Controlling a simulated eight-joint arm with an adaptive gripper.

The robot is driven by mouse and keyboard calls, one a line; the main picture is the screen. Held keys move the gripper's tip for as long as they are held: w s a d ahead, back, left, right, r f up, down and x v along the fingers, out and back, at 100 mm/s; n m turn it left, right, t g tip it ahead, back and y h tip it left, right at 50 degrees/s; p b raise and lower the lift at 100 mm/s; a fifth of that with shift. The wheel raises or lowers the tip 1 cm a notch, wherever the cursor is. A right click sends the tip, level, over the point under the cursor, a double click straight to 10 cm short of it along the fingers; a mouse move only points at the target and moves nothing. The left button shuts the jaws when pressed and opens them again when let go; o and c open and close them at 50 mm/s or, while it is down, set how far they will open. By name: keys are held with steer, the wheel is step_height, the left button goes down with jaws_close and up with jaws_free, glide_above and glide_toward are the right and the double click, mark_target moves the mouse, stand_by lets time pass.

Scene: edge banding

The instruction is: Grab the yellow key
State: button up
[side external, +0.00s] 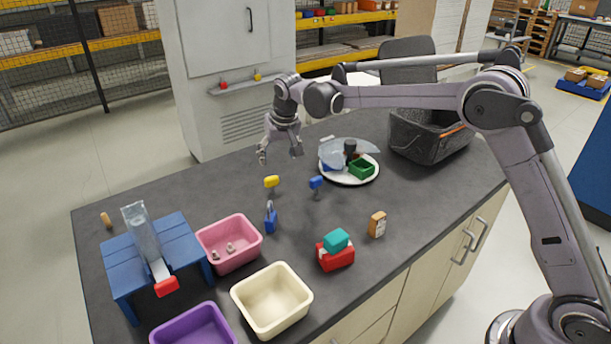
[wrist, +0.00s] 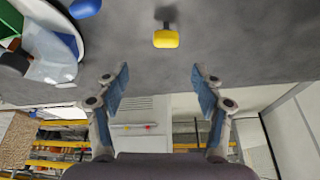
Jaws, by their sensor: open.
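The yellow key (side external: 271,182) is on the dark worktop, left of a blue key (side external: 316,183). In the wrist view the yellow key's head (wrist: 166,39) shows at the top middle, with a dark shaft behind it. My gripper (side external: 280,156) is above the far part of the worktop, behind and above the yellow key and apart from it. In the wrist view my gripper (wrist: 160,82) has its two blue-padded fingers spread wide, with nothing between them. A blue padlock (side external: 271,218) stands in front of the yellow key.
A white plate (side external: 366,178) with a green box and other items lies right of my gripper. A black crate (side external: 425,142) is farther right. Pink (side external: 230,262), cream (side external: 287,318) and purple bins stand in front. The worktop around the yellow key is mostly clear.

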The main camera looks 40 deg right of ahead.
mark_target(272, 177)
steer(key=x, duration=0.6)
steer(key=shift+w+a+f, duration=0.1)
steer(key=shift+w, duration=0.05)
steer(key=shift+a+x, duration=0.2)
steer(key=shift+x, duration=1.1)
steer(key=shift+a+x, duration=0.2)
steer(key=shift+x, duration=1.1)
steer(key=c, duration=1.2)
